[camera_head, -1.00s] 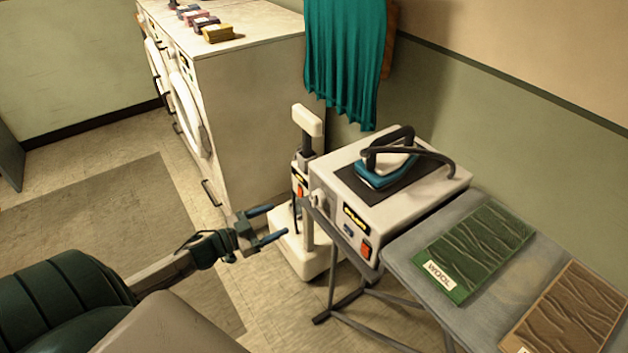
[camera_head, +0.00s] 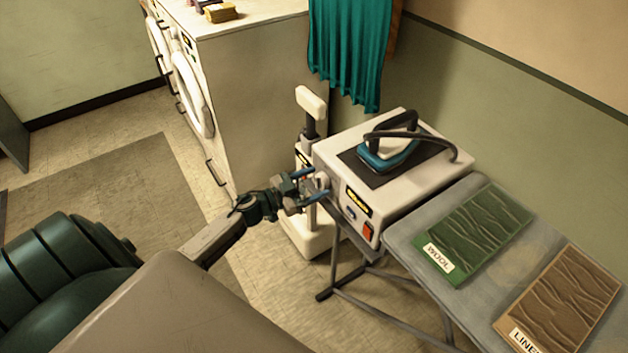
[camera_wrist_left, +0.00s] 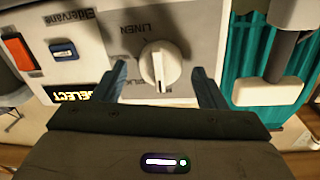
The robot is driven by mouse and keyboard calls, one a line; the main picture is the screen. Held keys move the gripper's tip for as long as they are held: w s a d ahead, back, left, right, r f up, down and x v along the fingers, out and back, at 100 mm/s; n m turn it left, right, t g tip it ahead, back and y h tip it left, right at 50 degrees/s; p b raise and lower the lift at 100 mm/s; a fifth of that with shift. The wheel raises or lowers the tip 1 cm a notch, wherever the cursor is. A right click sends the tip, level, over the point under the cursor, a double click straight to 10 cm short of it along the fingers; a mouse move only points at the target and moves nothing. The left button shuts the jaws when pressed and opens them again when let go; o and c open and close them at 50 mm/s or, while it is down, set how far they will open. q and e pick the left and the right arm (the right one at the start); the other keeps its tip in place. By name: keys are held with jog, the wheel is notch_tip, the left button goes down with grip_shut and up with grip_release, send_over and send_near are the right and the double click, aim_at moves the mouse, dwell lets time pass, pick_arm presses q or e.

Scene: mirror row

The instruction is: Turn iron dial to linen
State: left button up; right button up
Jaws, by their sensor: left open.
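The iron station (camera_head: 415,187) is a white box on a folding stand, with a blue iron (camera_head: 388,154) on its top. In the left wrist view its white dial (camera_wrist_left: 163,66) sits on the grey front panel, with the word LINEN above it and SILK below left. My right gripper is out of view.
A red switch (camera_wrist_left: 19,52) and a small blue part (camera_wrist_left: 63,51) sit beside the dial. A white upright appliance (camera_head: 310,105) stands close behind my gripper. A grey board (camera_head: 465,275) carries a green WOOL cloth (camera_head: 480,233) and a brown LINEN cloth (camera_head: 565,300).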

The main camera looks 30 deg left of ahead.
pick_arm(q)
jog(key=shift+w+d, duration=0.1)
jog(key=shift+w, duration=0.1)
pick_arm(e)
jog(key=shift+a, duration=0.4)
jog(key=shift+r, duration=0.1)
pick_arm(q)
jog(key=c, duration=1)
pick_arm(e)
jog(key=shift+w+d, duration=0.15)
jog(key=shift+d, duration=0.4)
